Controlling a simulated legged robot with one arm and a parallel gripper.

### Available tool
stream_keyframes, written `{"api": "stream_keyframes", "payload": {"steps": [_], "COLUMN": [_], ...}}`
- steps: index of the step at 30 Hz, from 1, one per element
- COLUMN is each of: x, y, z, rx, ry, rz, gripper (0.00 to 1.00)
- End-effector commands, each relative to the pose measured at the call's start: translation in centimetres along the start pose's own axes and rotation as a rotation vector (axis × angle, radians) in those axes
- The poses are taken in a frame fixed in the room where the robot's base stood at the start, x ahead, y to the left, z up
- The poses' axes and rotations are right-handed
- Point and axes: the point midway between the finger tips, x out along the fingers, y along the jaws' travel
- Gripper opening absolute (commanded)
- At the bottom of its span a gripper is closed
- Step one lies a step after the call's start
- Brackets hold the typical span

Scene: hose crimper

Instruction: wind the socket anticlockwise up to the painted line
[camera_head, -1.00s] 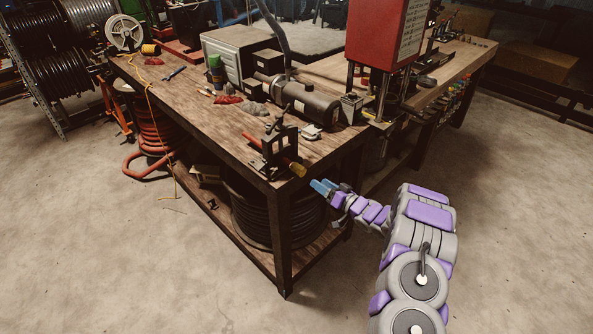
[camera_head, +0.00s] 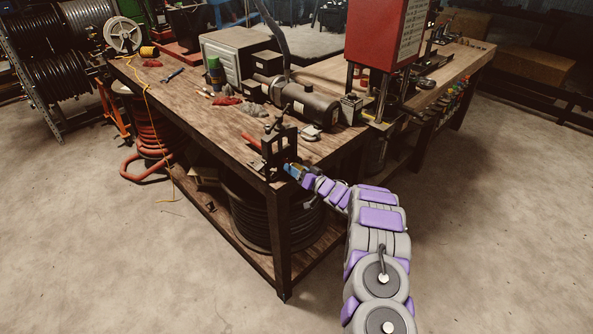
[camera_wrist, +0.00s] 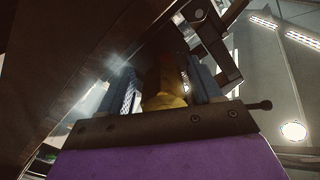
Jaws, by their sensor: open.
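A dark clamp (camera_head: 268,152) stands on the near corner of the wooden bench and holds a red hose (camera_head: 250,141). The yellow socket (camera_wrist: 163,99) is on the hose's near end, jutting from the clamp toward my arm. My gripper (camera_head: 291,169) is at that end, its blue fingers mostly covering the socket in the head view. In the wrist view my open gripper (camera_wrist: 166,82) has one finger on each side of the socket. I cannot tell whether either finger touches it. I cannot make out the painted line.
A grey motor-like cylinder (camera_head: 312,105) and a red rag (camera_head: 227,101) lie on the bench (camera_head: 200,125) behind the clamp. A red machine (camera_head: 388,35) rises at the back right. A black hose coil (camera_head: 250,215) sits on the lower shelf. The floor to the right is clear.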

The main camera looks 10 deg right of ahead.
Motion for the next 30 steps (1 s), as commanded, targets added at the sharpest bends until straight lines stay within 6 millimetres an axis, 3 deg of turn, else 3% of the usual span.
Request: {"api": "stream_keyframes", "payload": {"steps": [3, 19, 30], "x": [0.03, -0.12, -0.22], "y": [-0.06, 0.08, 0.16], "z": [0.00, -0.14, -0.28], "rx": [-0.001, 0.000, -0.062], "ry": [0.000, 0.002, 0.003], "rz": [-0.001, 0.000, 0.002], "gripper": [0.64, 0.13, 0.12]}}
